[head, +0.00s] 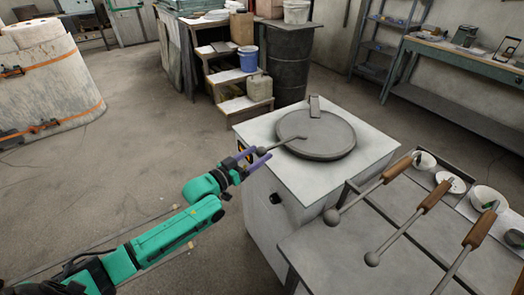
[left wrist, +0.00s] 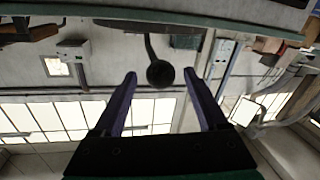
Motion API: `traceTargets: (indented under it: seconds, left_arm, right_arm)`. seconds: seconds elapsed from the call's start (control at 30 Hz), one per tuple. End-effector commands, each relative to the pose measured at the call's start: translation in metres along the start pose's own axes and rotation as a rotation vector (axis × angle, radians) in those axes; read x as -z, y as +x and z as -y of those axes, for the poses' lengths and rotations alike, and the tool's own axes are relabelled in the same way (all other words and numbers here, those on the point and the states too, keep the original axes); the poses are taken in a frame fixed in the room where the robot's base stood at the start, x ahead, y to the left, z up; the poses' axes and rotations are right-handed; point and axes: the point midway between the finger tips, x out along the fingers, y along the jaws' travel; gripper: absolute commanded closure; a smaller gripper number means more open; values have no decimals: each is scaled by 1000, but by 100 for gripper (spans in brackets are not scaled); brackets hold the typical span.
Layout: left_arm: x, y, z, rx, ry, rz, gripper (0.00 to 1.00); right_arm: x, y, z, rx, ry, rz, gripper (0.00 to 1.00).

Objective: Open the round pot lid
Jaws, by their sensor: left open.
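The round grey pot lid (head: 316,135) lies flat and closed on top of a pale square cabinet (head: 262,133). A thin rod handle with a dark ball knob (left wrist: 160,74) sticks out from the lid toward the left. My left gripper (head: 259,157) has purple fingers and is open at the knob end of this handle. In the left wrist view the knob appears between the two fingertips, with a gap on each side. Whether the knob is at the same depth as the tips is hard to tell. My right gripper is in neither view.
A grey table (head: 335,240) at the front right holds several ladles with wooden handles and white bowls (head: 489,198). A black barrel (head: 288,62) and a step shelf (head: 225,80) stand behind the cabinet.

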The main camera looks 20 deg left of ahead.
Motion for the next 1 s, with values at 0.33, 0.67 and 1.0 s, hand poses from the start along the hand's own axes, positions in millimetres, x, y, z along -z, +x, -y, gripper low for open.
traceTargets:
  seconds: [0.33, 0.67, 1.0]
  left_arm:
    - [-1, 26, 0, 1, -1, 1, 25]
    - [0, 25, 0, 1, -1, 0, 100]
    - [0, 25, 0, 1, -1, 0, 100]
  right_arm:
    - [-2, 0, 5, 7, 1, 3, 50]
    - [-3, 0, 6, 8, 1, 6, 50]
    - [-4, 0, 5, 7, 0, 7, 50]
